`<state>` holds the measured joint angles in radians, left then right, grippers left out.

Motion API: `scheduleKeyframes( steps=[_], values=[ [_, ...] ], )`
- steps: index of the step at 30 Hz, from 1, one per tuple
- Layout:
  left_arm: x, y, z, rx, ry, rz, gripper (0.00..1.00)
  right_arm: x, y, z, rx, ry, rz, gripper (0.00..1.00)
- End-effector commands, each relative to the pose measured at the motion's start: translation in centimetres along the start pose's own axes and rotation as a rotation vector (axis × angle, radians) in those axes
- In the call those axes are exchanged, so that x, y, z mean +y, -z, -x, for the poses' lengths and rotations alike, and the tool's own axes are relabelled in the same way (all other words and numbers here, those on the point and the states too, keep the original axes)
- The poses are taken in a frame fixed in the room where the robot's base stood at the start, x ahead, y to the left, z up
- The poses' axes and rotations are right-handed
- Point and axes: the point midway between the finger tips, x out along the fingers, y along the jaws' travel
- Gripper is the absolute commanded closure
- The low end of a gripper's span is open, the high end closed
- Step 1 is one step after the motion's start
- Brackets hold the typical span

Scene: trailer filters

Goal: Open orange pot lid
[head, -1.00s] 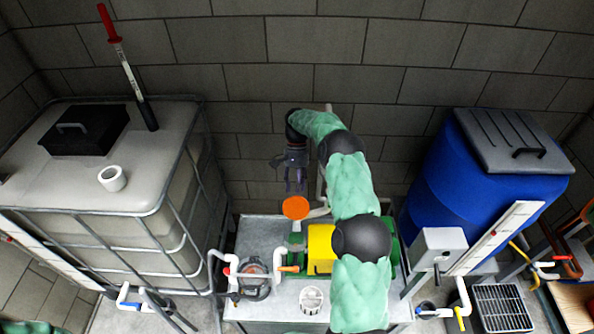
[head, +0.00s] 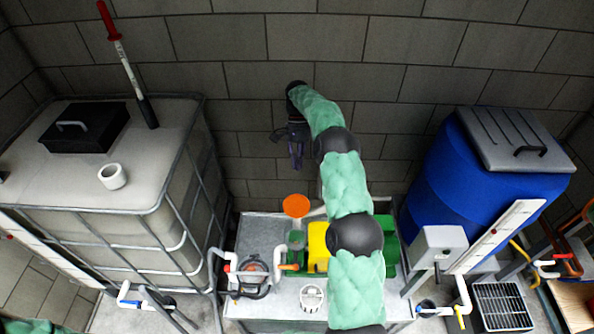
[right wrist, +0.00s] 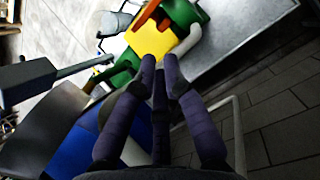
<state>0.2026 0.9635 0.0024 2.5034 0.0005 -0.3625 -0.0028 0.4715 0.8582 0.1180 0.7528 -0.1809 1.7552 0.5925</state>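The orange pot lid (head: 296,206) is a round disc, seen in the head view on top of a grey-green upright fitting at the back of the metal table. My right gripper (head: 297,166) hangs above and behind it near the wall, fingers pointing down and apart from the lid. In the right wrist view its dark purple fingers (right wrist: 162,68) have narrow gaps between their tips and hold nothing. I cannot clearly make out the lid in that view. My left gripper is out of view.
A yellow and green pump (head: 319,242) stands right of the lid, partly behind my right arm. A filter with a dark ring (head: 252,268) and white pipes stand in front. A caged white tank (head: 150,185) is left, a blue barrel (head: 440,185) right. The block wall is close behind.

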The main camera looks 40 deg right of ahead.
Motion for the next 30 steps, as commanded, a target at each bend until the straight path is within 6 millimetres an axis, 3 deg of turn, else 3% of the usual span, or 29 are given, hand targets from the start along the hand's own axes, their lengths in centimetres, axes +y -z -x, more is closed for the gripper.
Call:
scheduleKeyframes(
  steps=[10, 20, 30],
  values=[
    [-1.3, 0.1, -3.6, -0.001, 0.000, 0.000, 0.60, -0.9, 2.0, -1.2, 0.292, 0.052, 0.203, 1.00],
    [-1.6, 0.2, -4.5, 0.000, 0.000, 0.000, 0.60, -1.2, 2.5, -1.6, 0.409, 0.065, 0.296, 1.00],
    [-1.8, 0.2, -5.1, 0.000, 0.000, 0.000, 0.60, -1.9, 4.5, -6.5, 0.405, 0.064, 0.294, 1.00]
  ],
)
